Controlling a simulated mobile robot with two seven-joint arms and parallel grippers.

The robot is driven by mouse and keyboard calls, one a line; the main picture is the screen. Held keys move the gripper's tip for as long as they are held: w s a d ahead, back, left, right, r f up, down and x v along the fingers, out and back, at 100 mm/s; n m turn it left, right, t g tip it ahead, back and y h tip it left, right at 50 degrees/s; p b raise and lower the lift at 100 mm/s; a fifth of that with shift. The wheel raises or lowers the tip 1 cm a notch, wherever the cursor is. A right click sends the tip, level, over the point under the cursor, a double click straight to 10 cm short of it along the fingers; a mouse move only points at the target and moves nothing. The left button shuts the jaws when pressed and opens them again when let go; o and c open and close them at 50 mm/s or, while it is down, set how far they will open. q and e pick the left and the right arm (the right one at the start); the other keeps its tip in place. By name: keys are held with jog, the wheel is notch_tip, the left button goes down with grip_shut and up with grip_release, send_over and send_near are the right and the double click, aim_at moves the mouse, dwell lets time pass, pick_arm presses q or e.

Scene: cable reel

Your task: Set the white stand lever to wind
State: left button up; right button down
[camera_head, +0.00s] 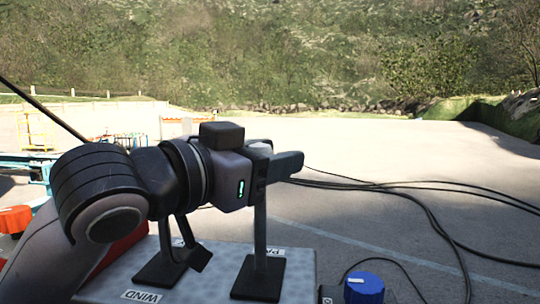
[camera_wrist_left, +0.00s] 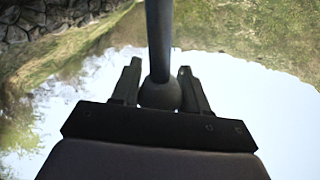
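The stand's grey base plate (camera_head: 205,283) sits low in the head view, with a WIND label (camera_head: 142,296) near its front left and a partly hidden label starting "PA" (camera_head: 272,251) farther back. My left gripper (camera_head: 283,166) is at the top of this post. In the left wrist view its fingers (camera_wrist_left: 160,85) stand apart on either side of the lever's round knob (camera_wrist_left: 160,94). I cannot tell whether they press on it. My right gripper is out of view.
A second black foot and lever (camera_head: 168,264) stands to the left, partly behind my left arm. A blue knob (camera_head: 364,288) is at the lower right. Black cables (camera_head: 410,190) run over the open paved ground. A red part (camera_head: 118,250) shows behind my arm.

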pick_arm(q)
grip_shut()
jog(key=shift+s+f+b, duration=0.2)
jog(key=shift+s+b, duration=0.1)
jog(key=shift+b, duration=0.2)
jog(key=s+m+h+b, duration=0.1)
jog(key=b, duration=0.1)
jog(key=s+m+t+h+b, duration=0.1)
jog(key=s+b, duration=0.1)
jog(key=s+a+m+t+h+b, duration=0.1)
jog(key=s+b, duration=0.1)
jog(key=shift+s+a+f, duration=0.1)
jog(key=shift+s+f, duration=0.1)
jog(key=shift+s, duration=0.05)
jog(key=o, duration=1.2)
grip_release()
jog(key=shift+c, duration=0.2)
